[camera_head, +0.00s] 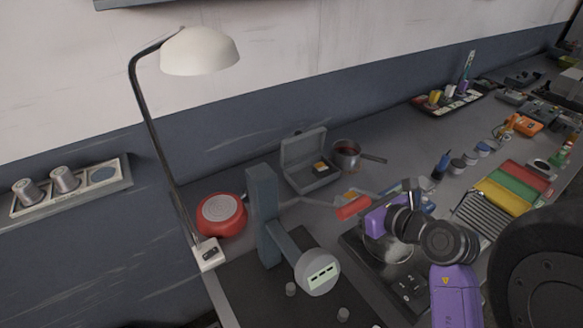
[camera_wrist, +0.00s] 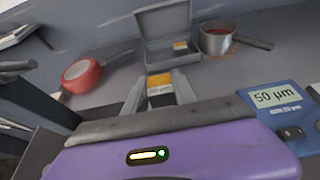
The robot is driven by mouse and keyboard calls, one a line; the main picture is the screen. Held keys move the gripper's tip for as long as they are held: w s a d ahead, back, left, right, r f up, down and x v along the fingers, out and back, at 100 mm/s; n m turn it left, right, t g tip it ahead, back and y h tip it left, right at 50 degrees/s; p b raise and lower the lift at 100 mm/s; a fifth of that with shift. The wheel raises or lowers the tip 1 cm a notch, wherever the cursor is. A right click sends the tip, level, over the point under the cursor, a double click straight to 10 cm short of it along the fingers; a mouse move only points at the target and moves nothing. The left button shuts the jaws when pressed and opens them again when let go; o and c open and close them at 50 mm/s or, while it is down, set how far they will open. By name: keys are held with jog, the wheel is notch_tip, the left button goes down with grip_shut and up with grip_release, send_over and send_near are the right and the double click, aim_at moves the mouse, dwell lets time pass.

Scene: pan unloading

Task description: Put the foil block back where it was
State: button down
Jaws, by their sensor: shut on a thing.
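My gripper (camera_wrist: 158,92) is shut on a small block with yellow, pale and dark bands, which I take for the foil block (camera_wrist: 160,84). In the wrist view the block sits between the two grey fingers, in front of the open case. In the head view the gripper is at the purple arm's end, right of the case, and I cannot make out the held block. The grey case (camera_head: 303,147) stands open with its lid up; it also shows in the wrist view (camera_wrist: 163,20). A small orange-and-dark block (camera_head: 320,167) lies inside it, also visible in the wrist view (camera_wrist: 180,46).
A saucepan (camera_head: 346,158) stands right of the case, its handle pointing right. A red round object (camera_head: 220,214) stands left. A grey upright stand (camera_head: 264,215) and a lamp (camera_head: 199,52) rise at the left. A blue device (camera_wrist: 275,97) reads 50 µm.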

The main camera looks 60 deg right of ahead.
jog(key=w+d+p, duration=0.1)
jog(key=w+d, duration=0.2)
jog(key=w, duration=0.2)
jog(key=w+d+f+p, duration=0.1)
jog(key=w+d, duration=0.3)
jog(key=w, duration=0.2)
jog(key=w+d+f+p, duration=0.1)
jog(key=w+d, duration=0.2)
jog(key=w, duration=0.3)
jog(key=shift+w+d, duration=0.1)
jog(key=shift+d, duration=0.15)
notch_tip(320, 180, down, 4)
jog(key=shift+f, duration=0.25)
jog(key=shift+w+d+f, duration=0.15)
jog(key=shift+f, duration=0.05)
jog(key=shift+f, duration=0.1)
jog(key=c, duration=1.3)
grip_release()
